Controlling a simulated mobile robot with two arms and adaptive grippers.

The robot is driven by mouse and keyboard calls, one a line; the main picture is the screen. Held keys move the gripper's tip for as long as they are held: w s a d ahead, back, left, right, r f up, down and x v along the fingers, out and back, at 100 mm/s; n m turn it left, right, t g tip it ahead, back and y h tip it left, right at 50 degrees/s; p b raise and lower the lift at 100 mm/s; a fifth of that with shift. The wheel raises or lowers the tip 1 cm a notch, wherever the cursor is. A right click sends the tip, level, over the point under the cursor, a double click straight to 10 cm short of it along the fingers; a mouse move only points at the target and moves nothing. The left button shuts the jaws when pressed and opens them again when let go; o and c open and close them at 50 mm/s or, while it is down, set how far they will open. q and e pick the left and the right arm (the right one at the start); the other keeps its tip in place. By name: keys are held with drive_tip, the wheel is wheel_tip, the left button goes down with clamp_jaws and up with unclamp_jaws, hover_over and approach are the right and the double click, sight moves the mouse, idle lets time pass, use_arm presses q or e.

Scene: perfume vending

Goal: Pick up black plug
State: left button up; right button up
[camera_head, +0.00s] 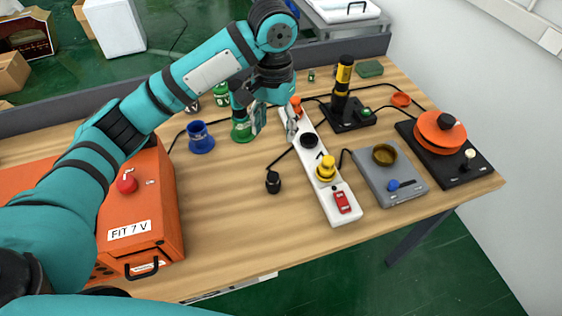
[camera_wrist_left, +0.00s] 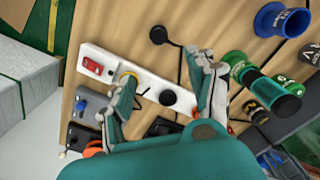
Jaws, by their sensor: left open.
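A black plug (camera_head: 273,184) with a cable stands on the wooden table, left of the white power strip (camera_head: 324,188). It shows in the left wrist view (camera_wrist_left: 158,35) beyond my fingertips. A round black piece (camera_head: 308,143) sits on the strip; in the left wrist view (camera_wrist_left: 168,98) it lies between my fingers. I cannot tell if it is a plug or a socket. My left gripper (camera_head: 273,128) is open and empty above the table by the strip's far end, and it also shows in the left wrist view (camera_wrist_left: 166,72). My right gripper is not in view.
The strip holds a yellow plug (camera_head: 326,168) and a red switch (camera_head: 342,202). A blue cup-like holder (camera_head: 201,138) and a green one (camera_head: 242,132) stand left. An orange box (camera_head: 150,200) fills the table's left. Black (camera_head: 347,115) and grey (camera_head: 390,178) devices stand right.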

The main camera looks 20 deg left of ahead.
use_arm(q)
drive_tip(key=f, duration=0.1)
hover_over(273, 176)
drive_tip(key=s, duration=0.1)
wheel_tip(273, 176, down, 6)
drive_tip(key=shift+d+p, duration=0.15)
drive_tip(key=shift+p, duration=0.25)
drive_tip(key=f, duration=0.1)
drive_tip(key=w+f, duration=0.1)
drive_tip(key=f, duration=0.1)
drive_tip(key=shift+s+f, duration=0.1)
drive_tip(key=shift+f, duration=0.45)
drive_tip(key=shift+f+p, duration=0.3)
drive_tip(key=shift+p, duration=0.1)
drive_tip(key=f, duration=0.3)
drive_tip(key=f+p, duration=0.1)
drive_tip(key=shift+w+a+f, duration=0.15)
drive_tip(key=shift+w+a, duration=0.05)
drive_tip(key=shift+a, duration=0.05)
drive_tip(key=shift+f, duration=0.1)
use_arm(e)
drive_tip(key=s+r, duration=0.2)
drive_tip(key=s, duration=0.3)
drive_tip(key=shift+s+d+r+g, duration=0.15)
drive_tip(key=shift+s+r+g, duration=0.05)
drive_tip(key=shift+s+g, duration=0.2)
